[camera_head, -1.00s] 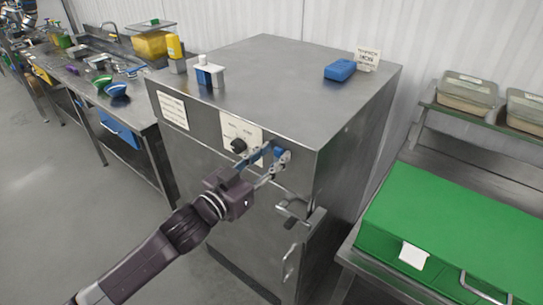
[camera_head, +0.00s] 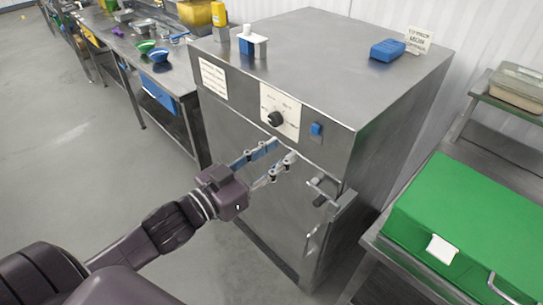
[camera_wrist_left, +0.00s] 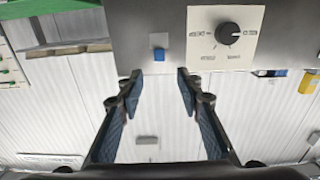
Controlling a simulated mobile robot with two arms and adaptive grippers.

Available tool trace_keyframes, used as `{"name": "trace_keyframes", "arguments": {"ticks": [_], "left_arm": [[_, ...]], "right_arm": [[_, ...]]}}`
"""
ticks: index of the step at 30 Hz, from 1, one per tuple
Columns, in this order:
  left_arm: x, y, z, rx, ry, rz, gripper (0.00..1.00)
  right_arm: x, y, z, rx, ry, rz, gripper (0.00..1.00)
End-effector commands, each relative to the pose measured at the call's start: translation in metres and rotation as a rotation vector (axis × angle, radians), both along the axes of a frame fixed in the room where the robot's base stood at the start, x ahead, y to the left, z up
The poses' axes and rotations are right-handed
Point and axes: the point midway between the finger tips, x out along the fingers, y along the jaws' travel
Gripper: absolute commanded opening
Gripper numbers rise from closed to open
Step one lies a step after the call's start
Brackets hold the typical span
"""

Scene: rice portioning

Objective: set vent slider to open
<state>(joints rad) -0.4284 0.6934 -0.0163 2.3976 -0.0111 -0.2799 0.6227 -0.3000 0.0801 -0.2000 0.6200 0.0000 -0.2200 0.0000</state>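A small blue control (camera_head: 316,129) on a dark plate sits on the cabinet's upper front, right of the black knob; it looks like the vent slider. It sits nearer the plate's top, but no open or closed marking is readable. The wrist view shows this blue control (camera_wrist_left: 159,53) just beyond the fingertips, roughly centred between them. My left gripper (camera_head: 283,150) is open and empty in front of the cabinet, below and left of the control, apart from it. Its two fingers (camera_wrist_left: 160,74) are spread in the wrist view. My right gripper is not in view.
The black knob (camera_head: 275,118) on its white label and a door latch (camera_head: 322,192) stick out from the metal cabinet (camera_head: 250,180). A green box (camera_head: 470,215) stands at the right. A blue block (camera_head: 387,50) lies on the cabinet top. Floor at the left is clear.

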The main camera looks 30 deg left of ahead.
Motion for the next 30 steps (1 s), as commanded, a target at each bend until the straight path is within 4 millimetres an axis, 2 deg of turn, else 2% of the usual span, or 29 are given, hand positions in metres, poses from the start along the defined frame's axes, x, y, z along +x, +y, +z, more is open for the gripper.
{"name": "trace_keyframes", "arguments": {"ticks": [7,24,27,29,30], "left_arm": [[-0.013,0.005,0.001,0.000,-0.001,0.000,0.33],[-0.014,0.005,0.000,0.000,0.000,0.001,0.33],[-0.009,0.013,-0.015,0.006,0.019,0.020,0.33],[-0.003,0.023,-0.036,0.014,0.046,0.047,0.33],[0.002,0.032,-0.056,0.024,0.071,0.069,0.33]], "right_arm": [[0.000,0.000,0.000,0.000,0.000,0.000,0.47],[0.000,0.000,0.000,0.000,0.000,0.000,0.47],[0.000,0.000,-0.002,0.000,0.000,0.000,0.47],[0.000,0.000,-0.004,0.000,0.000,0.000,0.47],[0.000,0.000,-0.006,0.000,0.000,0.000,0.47]]}}
